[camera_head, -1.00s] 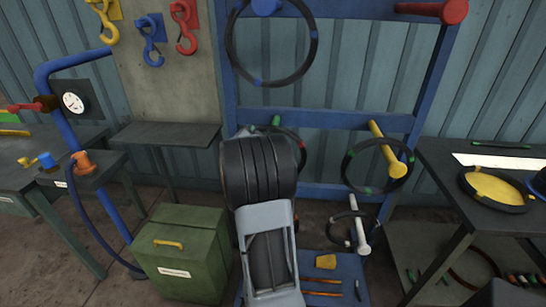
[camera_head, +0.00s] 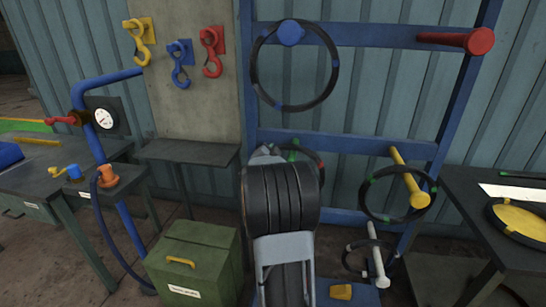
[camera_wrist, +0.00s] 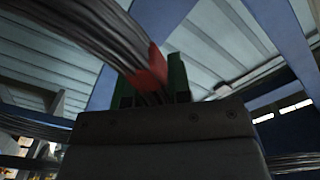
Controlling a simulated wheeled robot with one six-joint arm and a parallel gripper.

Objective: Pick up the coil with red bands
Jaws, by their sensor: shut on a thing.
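The coil with red bands (camera_head: 319,161) shows only in part in the head view, behind my arm's dark ribbed joint at the lower part of the blue rack. In the wrist view, its dark strands (camera_wrist: 95,22) run in from the upper left, with a red band (camera_wrist: 150,70) just above my gripper. My gripper (camera_wrist: 153,92) is shut on the coil, with green finger parts beside the strands. In the head view, my arm hides most of the gripper and the coil's left part.
A coil with blue bands (camera_head: 293,64) hangs above. A coil with green bands (camera_head: 398,193) hangs on a yellow peg (camera_head: 409,178) to the right. A red peg (camera_head: 455,39) sticks out at upper right. A green box (camera_head: 193,262) stands at lower left; a table (camera_head: 492,215) is at right.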

